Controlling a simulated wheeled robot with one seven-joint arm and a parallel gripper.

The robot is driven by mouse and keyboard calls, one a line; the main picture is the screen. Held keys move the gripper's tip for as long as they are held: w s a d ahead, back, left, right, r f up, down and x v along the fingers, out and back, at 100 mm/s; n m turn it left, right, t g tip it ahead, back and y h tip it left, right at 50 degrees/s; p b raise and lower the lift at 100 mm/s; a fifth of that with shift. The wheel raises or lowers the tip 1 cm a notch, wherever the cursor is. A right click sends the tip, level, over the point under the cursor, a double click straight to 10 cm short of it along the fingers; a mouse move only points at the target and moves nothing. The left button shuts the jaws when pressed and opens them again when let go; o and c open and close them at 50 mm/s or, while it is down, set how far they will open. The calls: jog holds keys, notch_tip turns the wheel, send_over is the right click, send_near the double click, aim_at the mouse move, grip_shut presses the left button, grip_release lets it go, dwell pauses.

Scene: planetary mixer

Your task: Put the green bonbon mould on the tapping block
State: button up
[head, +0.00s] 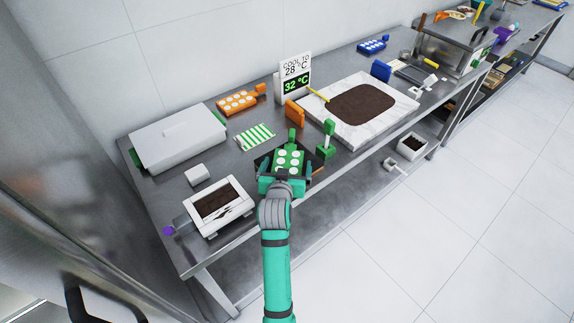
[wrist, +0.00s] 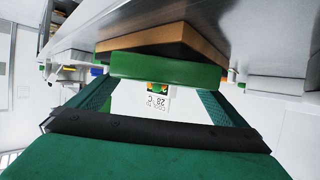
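The green bonbon mould (head: 290,159), with white round cavities and a green grip at its far end, is over the tapping block (head: 317,174). The block has a dark top and a wooden side. In the upside-down wrist view, the mould's near edge (wrist: 165,70) lies against or very close to the block's dark top; the wooden side (wrist: 160,42) shows beyond. I cannot tell whether they touch all along. My gripper (head: 284,180) is at the mould's near end. Its teal fingers (wrist: 158,92) are wide apart, with tips near the mould's edge and a bare gap between them.
A chocolate tray (head: 232,211) and a small white block (head: 198,175) stand to the left. A green upright tool (head: 327,141) stands close on the right. A temperature sign (head: 294,77), orange mould (head: 239,101) and marble slab (head: 399,107) are farther back.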

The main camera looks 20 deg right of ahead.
jog(key=shift+r, duration=0.2)
jog(key=v, duration=1.2)
jog(key=shift+d, duration=0.1)
dwell(0.3)
